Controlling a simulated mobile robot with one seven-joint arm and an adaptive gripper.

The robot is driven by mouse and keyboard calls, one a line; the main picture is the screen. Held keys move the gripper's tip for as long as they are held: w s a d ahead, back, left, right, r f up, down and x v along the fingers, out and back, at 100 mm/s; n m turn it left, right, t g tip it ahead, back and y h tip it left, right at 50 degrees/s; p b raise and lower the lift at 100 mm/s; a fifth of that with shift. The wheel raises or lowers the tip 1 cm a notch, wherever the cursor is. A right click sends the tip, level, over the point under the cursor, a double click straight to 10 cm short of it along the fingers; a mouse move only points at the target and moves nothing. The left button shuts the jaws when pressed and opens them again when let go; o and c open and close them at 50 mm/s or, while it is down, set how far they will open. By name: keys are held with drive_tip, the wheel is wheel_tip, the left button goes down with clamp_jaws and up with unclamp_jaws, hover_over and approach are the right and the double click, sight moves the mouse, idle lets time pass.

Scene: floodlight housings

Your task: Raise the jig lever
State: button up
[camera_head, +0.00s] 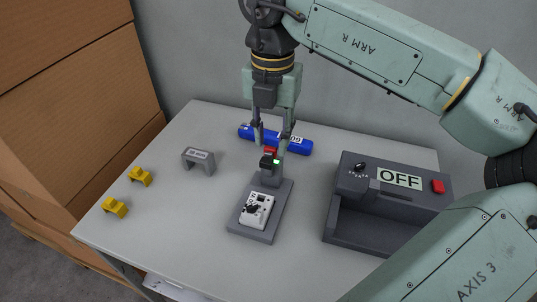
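The jig has a dark grey base (236,222) on the table, with a white floodlight housing (258,209) seated on it. An upright post (270,180) stands at its back end. A black and red lever part (268,160) sits at the top of the post, with a small green spot beside it. My gripper (271,148) points down over the post from behind. Its two fingers are apart, one on each side of the red part, with a gap showing between them. Whether a finger touches the lever is too small to tell.
A blue cylinder (298,145) lies behind my gripper. A dark grey test box (343,225) with an "OFF" display and red button stands right. A grey bracket (198,161) and two yellow blocks (140,176) (115,207) are left. Cardboard boxes (70,130) stand beyond the left edge.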

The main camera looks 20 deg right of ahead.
wheel_tip(320, 180, up, 5)
drive_tip(key=shift+f+p, duration=0.15)
drive_tip(key=shift+p, duration=1.1)
